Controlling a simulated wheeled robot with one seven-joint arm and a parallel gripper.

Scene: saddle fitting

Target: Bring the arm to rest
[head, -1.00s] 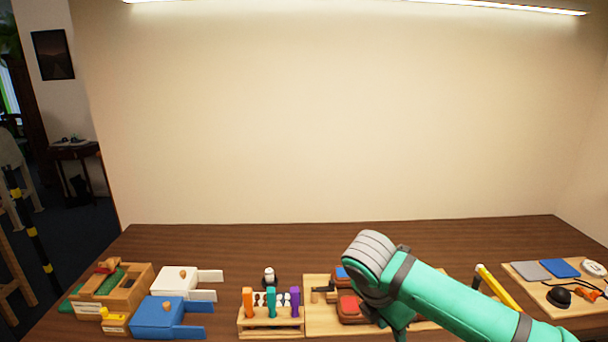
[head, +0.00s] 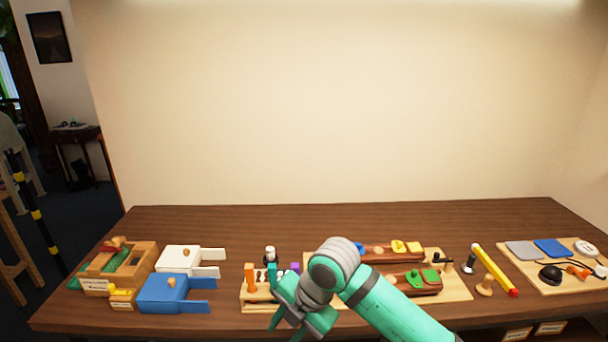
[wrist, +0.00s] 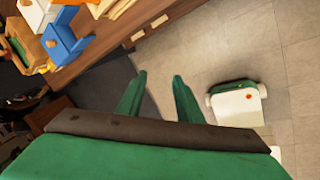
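My arm, green with grey joints, reaches in from the lower right in the head view. My gripper (head: 298,318) hangs at its end near the table's front edge, in front of the tool rack. In the wrist view my gripper (wrist: 160,78) has its two green fingers apart with nothing between them, pointing over the floor beyond the table's edge. The saddle board (head: 455,290) lies behind my arm, bearing two dark wooden bars with coloured pieces. My forearm hides part of the board and the near bar.
The rack (head: 255,306) with coloured handles stands close to my gripper. A blue box (head: 160,294), white box (head: 178,260) and wooden box (head: 140,262) are left. A yellow bar (head: 492,267) and a tray (head: 540,282) are right. The table's back (head: 330,218) is clear.

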